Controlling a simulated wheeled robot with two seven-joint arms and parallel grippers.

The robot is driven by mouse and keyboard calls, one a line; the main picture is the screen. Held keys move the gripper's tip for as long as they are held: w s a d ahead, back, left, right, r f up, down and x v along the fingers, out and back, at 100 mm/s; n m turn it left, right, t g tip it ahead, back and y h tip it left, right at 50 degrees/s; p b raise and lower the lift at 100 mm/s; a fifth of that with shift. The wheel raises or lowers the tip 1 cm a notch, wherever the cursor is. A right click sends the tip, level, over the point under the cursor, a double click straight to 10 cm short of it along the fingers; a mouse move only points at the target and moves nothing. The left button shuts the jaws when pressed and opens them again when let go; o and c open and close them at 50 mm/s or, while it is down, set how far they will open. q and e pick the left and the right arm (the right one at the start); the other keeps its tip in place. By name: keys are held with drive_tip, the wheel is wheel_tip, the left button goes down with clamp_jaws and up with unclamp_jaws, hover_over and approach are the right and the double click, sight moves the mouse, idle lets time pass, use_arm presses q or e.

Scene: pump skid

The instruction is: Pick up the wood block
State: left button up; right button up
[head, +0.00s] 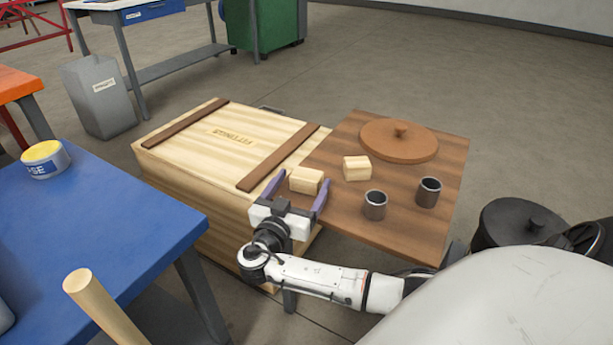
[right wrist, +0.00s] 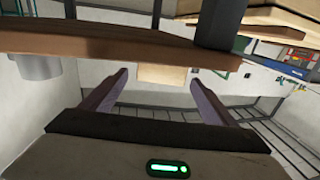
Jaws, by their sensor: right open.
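Two pale wood blocks are on the brown tabletop (head: 335,205). The nearer wood block (head: 307,181) is close to the tabletop's left edge, and the other wood block (head: 357,168) is to its right. My right gripper (head: 299,184) is open and empty, with its purple fingers to the left and right of the nearer block in the head view. In the right wrist view, a wood block (right wrist: 161,75) shows between the open fingers, partly hidden by the tabletop's edge (right wrist: 120,46). I cannot tell how deep it is between them. My left gripper is not in view.
Two dark metal cups (head: 374,205) (head: 429,192) stand right of the blocks. A large wooden crate (head: 210,135) adjoins the tabletop's left side. A blue table (head: 110,225) is at left.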

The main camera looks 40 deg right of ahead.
drive_tip(key=shift+x, duration=0.95)
drive_tip(key=shift+c, duration=0.3)
drive_tip(key=c, duration=1.1)
